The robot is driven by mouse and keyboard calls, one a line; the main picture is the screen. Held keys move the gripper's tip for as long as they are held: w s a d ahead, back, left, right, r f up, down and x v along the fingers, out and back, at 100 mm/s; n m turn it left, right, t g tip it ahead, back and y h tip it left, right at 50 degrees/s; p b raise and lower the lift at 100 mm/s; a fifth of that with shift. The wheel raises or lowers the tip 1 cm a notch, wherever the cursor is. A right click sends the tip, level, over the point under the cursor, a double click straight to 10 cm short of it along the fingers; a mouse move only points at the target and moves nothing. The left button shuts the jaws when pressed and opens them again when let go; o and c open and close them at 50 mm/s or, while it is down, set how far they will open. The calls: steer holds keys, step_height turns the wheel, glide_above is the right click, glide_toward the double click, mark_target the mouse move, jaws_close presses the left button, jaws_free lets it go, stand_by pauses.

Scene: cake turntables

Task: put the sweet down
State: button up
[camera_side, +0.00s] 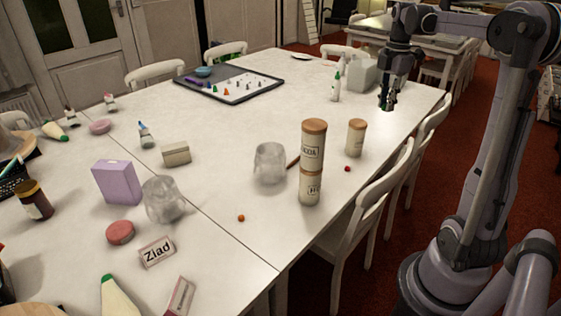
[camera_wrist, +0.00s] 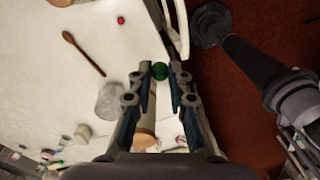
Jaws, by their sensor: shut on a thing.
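My gripper (camera_side: 388,103) points down over the right edge area of the white table (camera_side: 240,110) in the side view. In the wrist view my gripper (camera_wrist: 161,75) is shut on a round green sweet (camera_wrist: 160,71), held between the fingertips. In the side view only a hint of green shows at the fingertips. A red sweet (camera_side: 347,169) lies on the table near the small canister; a red sweet also shows in the wrist view (camera_wrist: 121,20). An orange sweet (camera_side: 241,218) lies nearer the front edge.
Tall canisters (camera_side: 312,150), a short canister (camera_side: 356,138), a clear jar (camera_side: 269,163) and a second clear jar (camera_side: 164,199) stand on the table. A game board (camera_side: 270,92) lies at the back. White chairs (camera_side: 375,190) line the right edge. The table's middle is largely clear.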

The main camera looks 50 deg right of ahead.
step_height(320, 180, up, 7)
steer(key=shift+r, duration=0.2)
steer(key=w+a+n, duration=0.4)
steer(key=w+a, duration=0.2)
steer(key=a, duration=0.3)
steer(key=n, duration=1.6)
glide_above(228, 288)
step_height(228, 288, down, 33)
steer(key=shift+r, duration=0.1)
steer(key=shift+a+f, duration=0.1)
steer(key=shift+f, duration=2.05)
